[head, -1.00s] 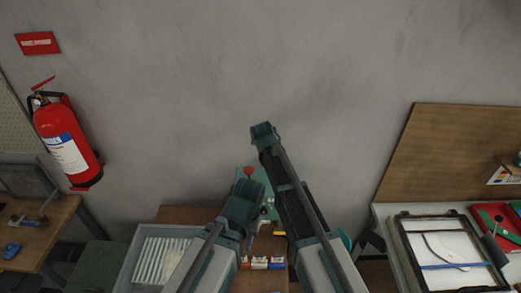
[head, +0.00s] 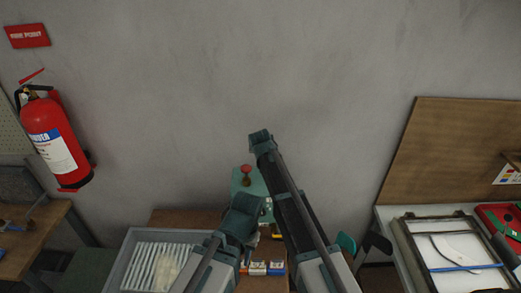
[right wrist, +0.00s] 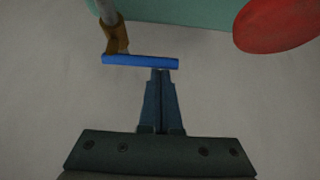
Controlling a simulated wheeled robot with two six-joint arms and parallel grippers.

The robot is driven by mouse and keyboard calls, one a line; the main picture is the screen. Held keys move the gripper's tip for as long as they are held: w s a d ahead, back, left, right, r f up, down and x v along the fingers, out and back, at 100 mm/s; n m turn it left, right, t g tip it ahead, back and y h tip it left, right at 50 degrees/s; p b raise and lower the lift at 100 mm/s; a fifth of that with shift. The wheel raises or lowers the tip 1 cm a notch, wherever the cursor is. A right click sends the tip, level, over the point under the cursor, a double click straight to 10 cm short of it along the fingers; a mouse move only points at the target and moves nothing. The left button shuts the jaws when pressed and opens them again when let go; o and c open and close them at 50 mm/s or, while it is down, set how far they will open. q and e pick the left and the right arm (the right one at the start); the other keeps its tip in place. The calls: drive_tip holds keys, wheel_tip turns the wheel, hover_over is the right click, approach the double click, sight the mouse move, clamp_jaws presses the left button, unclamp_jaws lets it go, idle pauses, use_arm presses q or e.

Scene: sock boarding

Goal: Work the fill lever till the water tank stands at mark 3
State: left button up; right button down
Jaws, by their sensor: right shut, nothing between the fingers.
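My right gripper (head: 260,136) is raised in front of the wall in the head view. In the right wrist view its fingers (right wrist: 160,72) are shut and empty, with the tips just below a blue bar (right wrist: 140,61). The bar sits on a brown bracket at the end of a grey rod and may be the fill lever's handle; touching or apart, I cannot tell. My left gripper (head: 243,203) is in front of a green machine (head: 240,183) with a red knob (head: 246,169); its fingertips are unclear. I cannot make out the water tank or its marks.
A grey tray (head: 118,275) with white strips stands at the lower left. Small boxes (head: 258,269) lie below my arms. A fire extinguisher (head: 50,140) hangs at the left. At the right is a bench with a framed tray (head: 408,240) and a brown board (head: 450,150).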

drive_tip(key=shift+f, duration=0.1)
drive_tip(key=shift+s, duration=0.2)
drive_tip(key=shift+s+n+y, duration=0.35)
drive_tip(key=shift+n+y, duration=0.25)
drive_tip(key=shift+n, duration=0.2)
drive_tip(key=shift+s+d+n+y, duration=0.1)
drive_tip(key=shift+s+n+y, duration=0.25)
drive_tip(key=shift+n+y, duration=0.25)
drive_tip(key=shift+s+d, duration=0.25)
drive_tip(key=shift+s, duration=0.55)
drive_tip(key=shift+s+d, duration=0.1)
drive_tip(key=shift+s, duration=0.05)
